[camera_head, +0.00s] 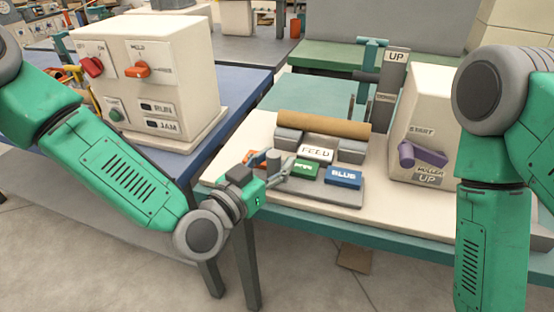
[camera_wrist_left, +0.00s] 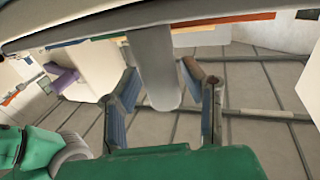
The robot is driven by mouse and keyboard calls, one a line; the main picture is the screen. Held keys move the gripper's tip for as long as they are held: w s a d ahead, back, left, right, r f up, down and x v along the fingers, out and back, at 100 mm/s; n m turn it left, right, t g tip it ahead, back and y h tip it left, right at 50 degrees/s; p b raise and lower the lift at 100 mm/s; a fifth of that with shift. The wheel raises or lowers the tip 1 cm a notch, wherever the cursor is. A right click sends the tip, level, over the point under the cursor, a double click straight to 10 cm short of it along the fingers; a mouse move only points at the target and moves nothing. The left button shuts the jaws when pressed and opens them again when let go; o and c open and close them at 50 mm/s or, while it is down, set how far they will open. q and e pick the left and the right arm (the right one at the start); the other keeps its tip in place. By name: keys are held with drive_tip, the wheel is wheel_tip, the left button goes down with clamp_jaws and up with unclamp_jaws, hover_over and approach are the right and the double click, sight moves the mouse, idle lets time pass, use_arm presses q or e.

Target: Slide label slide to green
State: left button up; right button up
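The label slide (camera_head: 348,194) is a grey plate on the cream machine base, with an orange label, a green label (camera_head: 305,168) and a blue label (camera_head: 343,177). A grey rounded post at the slide stands by my left gripper (camera_head: 276,168), left of the green label. In the left wrist view the grey post (camera_wrist_left: 158,70) lies between the two fingers of my left gripper (camera_wrist_left: 168,88). The fingers are spread, and I cannot tell whether they touch the post. The gripper partly hides the orange label (camera_head: 251,158). My right gripper is out of view.
A brown roller (camera_head: 323,124) and a FEED plate (camera_head: 315,153) lie behind the slide. A cream box (camera_head: 424,115) with a purple lever (camera_head: 421,155) stands right. A control box (camera_head: 141,80) stands on the blue table at left.

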use_arm(q)
drive_tip(key=shift+a, duration=0.3)
clamp_jaws()
drive_tip(key=shift+a, duration=0.15)
drive_tip(key=shift+s+d, duration=0.2)
drive_tip(key=shift+d, duration=0.65)
drive_tip(key=shift+s+d, duration=0.15)
drive_tip(key=shift+d, duration=0.65)
drive_tip(key=shift+o, duration=2.3)
unclamp_jaws()
drive_tip(key=shift+a, duration=0.3)
drive_tip(key=shift+w+a, duration=0.1)
drive_tip(key=shift+a, duration=0.15)
